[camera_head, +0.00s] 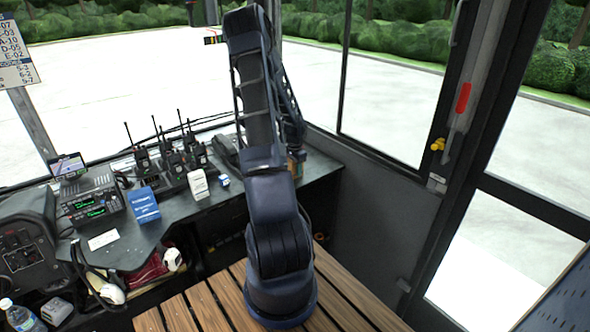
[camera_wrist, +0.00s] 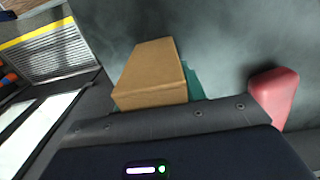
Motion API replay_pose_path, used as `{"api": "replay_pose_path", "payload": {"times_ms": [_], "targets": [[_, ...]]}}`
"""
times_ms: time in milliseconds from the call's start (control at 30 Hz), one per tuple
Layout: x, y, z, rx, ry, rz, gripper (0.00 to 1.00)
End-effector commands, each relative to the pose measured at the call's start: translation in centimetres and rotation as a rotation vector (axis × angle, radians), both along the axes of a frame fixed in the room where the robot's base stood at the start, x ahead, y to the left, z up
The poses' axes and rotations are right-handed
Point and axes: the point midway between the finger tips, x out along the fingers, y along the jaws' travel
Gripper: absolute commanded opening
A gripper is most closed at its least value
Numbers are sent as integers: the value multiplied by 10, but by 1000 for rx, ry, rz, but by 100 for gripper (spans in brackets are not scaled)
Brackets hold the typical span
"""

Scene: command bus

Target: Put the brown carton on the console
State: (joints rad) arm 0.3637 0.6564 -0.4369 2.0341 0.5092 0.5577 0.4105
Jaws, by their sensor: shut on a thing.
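The brown carton (camera_wrist: 148,75) is a plain box, large in the wrist view, just beyond the dark gripper body. My gripper (camera_head: 297,155) is shut on it; the fingers are mostly hidden. In the head view my arm hides nearly all of the carton, with only a small brownish patch showing at the console's right end. A teal piece (camera_wrist: 195,84) shows beside the carton and a red piece (camera_wrist: 275,95) lies to the right. The console (camera_head: 222,208) is a dark worktop under the windows. I cannot tell whether the carton touches it.
Several handheld radios (camera_head: 168,160) stand at the console's back. A blue box (camera_head: 144,205), a white box (camera_head: 198,184) and a radio unit (camera_head: 93,205) stand in front and left. A slatted wooden surface (camera_head: 205,305) is nearest. Window and door frames bound the right.

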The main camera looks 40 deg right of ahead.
Motion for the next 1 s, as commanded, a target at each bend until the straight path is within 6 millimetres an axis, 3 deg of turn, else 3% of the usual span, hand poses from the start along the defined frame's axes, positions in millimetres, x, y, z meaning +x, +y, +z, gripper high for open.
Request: {"api": "replay_pose_path", "payload": {"times_ms": [333,367,433,467,767,1000], "targets": [[0,0,-3,0,0,0,16],[0,0,-2,0,-1,0,47],[0,0,-2,0,-1,0,60],[0,0,-2,0,-1,0,62],[0,0,0,0,-1,0,62],[1,0,26,-2,-4,1,62]]}}
